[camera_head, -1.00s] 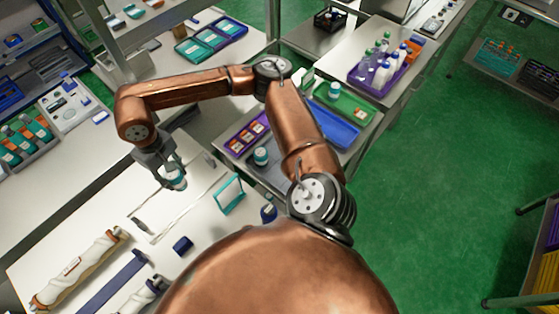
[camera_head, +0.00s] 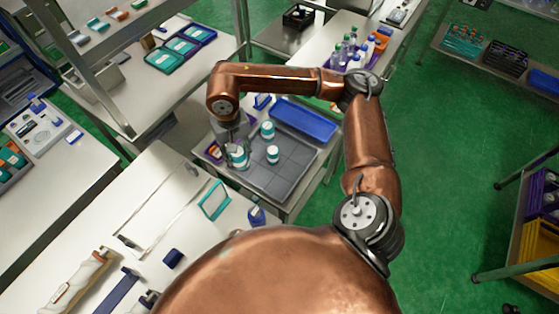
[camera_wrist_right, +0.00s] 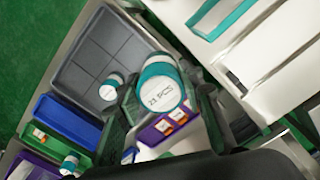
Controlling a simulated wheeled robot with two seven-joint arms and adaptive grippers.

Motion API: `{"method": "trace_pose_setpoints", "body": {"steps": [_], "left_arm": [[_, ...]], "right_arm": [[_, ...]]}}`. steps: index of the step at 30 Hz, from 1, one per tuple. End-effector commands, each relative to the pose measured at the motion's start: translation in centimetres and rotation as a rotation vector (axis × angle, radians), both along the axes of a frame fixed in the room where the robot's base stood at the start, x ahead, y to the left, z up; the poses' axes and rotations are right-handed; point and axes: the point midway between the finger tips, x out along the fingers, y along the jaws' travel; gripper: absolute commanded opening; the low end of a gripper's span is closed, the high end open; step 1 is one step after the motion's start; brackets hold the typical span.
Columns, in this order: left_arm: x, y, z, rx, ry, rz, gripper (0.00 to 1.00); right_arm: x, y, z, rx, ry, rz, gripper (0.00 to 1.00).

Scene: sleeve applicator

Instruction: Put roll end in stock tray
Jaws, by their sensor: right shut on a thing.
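My right gripper (camera_head: 234,146) is shut on a white roll end with teal bands (camera_head: 237,160). The tray's front part is empty, as the right wrist view (camera_wrist_right: 88,52) also shows. My left gripper is out of view.
A blue tray (camera_head: 303,120) lies behind the grey one. A purple tray with orange-labelled items (camera_wrist_right: 168,124) is close to the gripper.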

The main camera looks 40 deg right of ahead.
Motion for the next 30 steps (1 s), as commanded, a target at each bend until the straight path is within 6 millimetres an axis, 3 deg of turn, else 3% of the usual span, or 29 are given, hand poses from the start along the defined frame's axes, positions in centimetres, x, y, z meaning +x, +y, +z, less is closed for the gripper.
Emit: {"method": "trace_pose_setpoints", "body": {"steps": [15, 30], "left_arm": [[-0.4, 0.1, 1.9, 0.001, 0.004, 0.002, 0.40], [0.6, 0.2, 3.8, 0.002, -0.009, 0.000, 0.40]], "right_arm": [[-5.2, -6.2, -3.3, -0.004, 0.001, -1.063, 0.10], [-11.5, -11.5, -4.7, -0.007, -0.003, -2.104, 0.10]]}}
